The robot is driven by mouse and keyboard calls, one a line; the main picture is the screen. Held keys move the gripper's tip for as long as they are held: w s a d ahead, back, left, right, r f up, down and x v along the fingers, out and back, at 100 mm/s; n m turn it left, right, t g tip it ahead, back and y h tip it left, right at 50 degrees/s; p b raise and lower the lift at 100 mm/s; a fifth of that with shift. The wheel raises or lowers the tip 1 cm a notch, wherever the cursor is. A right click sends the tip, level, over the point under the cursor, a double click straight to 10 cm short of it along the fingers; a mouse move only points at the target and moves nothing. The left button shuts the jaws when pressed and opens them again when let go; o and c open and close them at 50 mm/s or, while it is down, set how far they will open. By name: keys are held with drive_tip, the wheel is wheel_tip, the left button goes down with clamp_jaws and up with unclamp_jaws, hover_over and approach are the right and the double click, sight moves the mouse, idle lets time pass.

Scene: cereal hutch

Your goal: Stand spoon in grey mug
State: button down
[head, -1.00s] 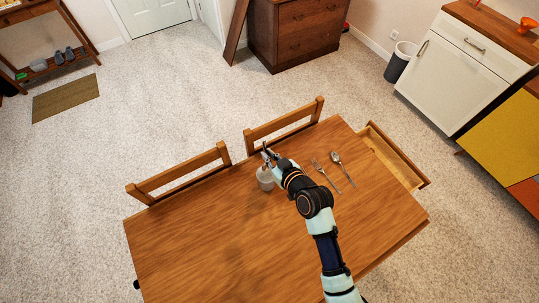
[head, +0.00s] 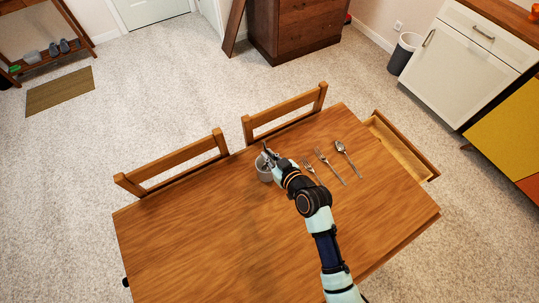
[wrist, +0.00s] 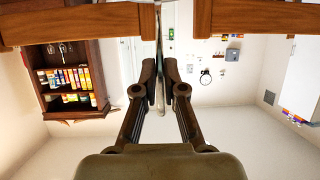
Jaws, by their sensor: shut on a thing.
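The grey mug (head: 264,172) stands on the wooden table, left of my gripper and partly hidden by it. My gripper (head: 267,158) is at the mug's far rim, above or beside it; I cannot tell exactly. In the wrist view my gripper (wrist: 160,72) is shut on a slim silver spoon (wrist: 160,47), which runs lengthwise between the fingers. The spoon's bowl cannot be made out clearly. Whether any part of it is inside the mug is hidden.
Two forks (head: 312,173) (head: 330,166) and another spoon (head: 346,157) lie on the table (head: 200,240) to the right of my arm. Two chairs (head: 175,162) (head: 288,113) stand along the far edge. A drawer (head: 400,142) is open at the right. The table's left half is clear.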

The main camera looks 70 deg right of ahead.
drive_tip(key=c, duration=1.2)
unclamp_jaws()
drive_tip(key=shift+s, duration=0.1)
drive_tip(key=v, duration=1.2)
drive_tip(key=shift+f, duration=0.1)
